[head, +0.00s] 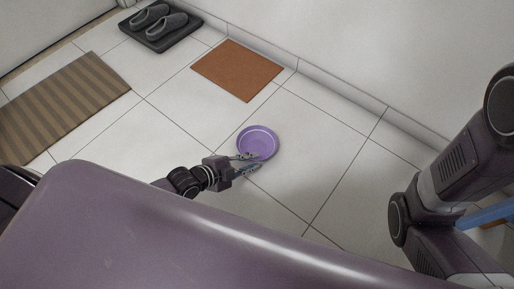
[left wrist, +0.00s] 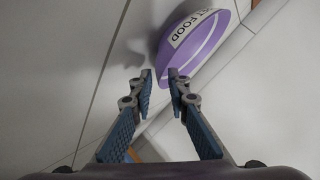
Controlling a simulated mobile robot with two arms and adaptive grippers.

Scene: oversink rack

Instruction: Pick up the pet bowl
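The pet bowl (head: 258,142) is a shallow round purple bowl on the pale tiled floor in the head view. In the left wrist view the bowl (left wrist: 197,45) fills the top middle, with a white label whose visible letters include "FOOD". My left gripper (head: 246,163) is at the bowl's near side. In the left wrist view its two fingers (left wrist: 160,75) are apart, with the bowl's near edge at the gap between the tips. I cannot tell whether they touch it. My right gripper is not in view; only the right arm shows at the right.
An orange-brown mat (head: 238,70) lies beyond the bowl near the wall. A striped brown rug (head: 62,105) lies at the left. Grey shoes (head: 160,20) rest on a dark tray (head: 188,38) at the back left. Floor right of the bowl is clear.

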